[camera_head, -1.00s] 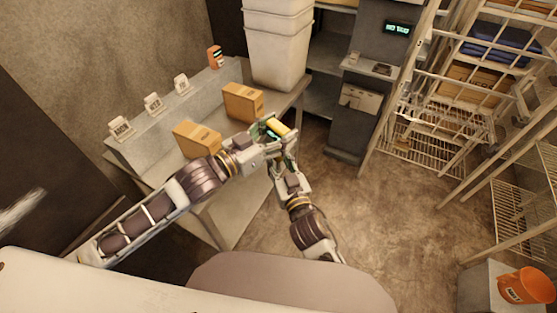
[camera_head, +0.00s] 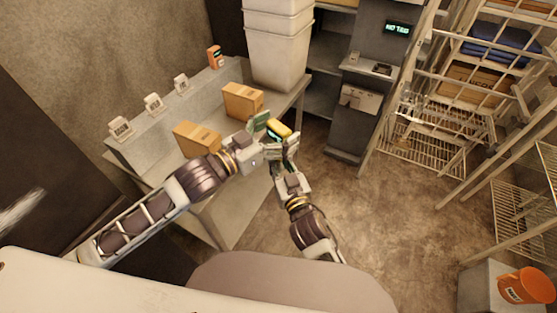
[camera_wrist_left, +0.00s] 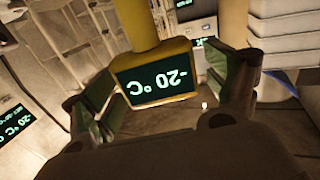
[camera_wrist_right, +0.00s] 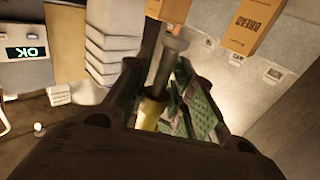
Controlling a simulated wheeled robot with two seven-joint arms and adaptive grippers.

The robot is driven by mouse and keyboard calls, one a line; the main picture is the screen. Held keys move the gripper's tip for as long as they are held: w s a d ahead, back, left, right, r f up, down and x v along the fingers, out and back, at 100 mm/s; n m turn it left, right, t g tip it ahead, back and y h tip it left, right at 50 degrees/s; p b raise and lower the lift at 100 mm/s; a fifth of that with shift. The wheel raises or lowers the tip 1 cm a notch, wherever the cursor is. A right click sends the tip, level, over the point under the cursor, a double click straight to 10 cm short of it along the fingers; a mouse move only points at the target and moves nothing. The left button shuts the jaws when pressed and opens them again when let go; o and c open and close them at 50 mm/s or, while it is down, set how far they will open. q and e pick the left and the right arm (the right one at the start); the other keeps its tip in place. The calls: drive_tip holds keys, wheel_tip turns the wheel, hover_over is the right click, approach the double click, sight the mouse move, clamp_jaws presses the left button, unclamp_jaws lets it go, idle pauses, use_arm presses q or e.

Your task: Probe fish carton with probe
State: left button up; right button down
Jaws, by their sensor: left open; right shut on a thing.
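The yellow probe (camera_head: 279,129) is held up off the front edge of the table. My right gripper (camera_head: 284,143) is shut on it. The right wrist view shows its yellow body (camera_wrist_right: 151,112) and a grey rod between the fingers. My left gripper (camera_head: 268,131) is open around the probe's display end. The left wrist view shows the probe's display (camera_wrist_left: 155,84) reading -20 °C between the spread fingers. Two brown cartons stand on the table: a nearer one (camera_head: 197,140) and a farther one (camera_head: 243,100). One carton in the right wrist view reads BREAD (camera_wrist_right: 252,22). I cannot read a fish label.
The table (camera_head: 229,203) has a raised ledge with several small label cards (camera_head: 153,104) and an orange device (camera_head: 215,57). White stacked bins (camera_head: 277,55) stand at its far end. The middle floor is clear.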

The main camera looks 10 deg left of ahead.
use_arm(q)
drive_tip(key=shift+r, duration=4.75)
drive_tip(key=shift+w, duration=0.1)
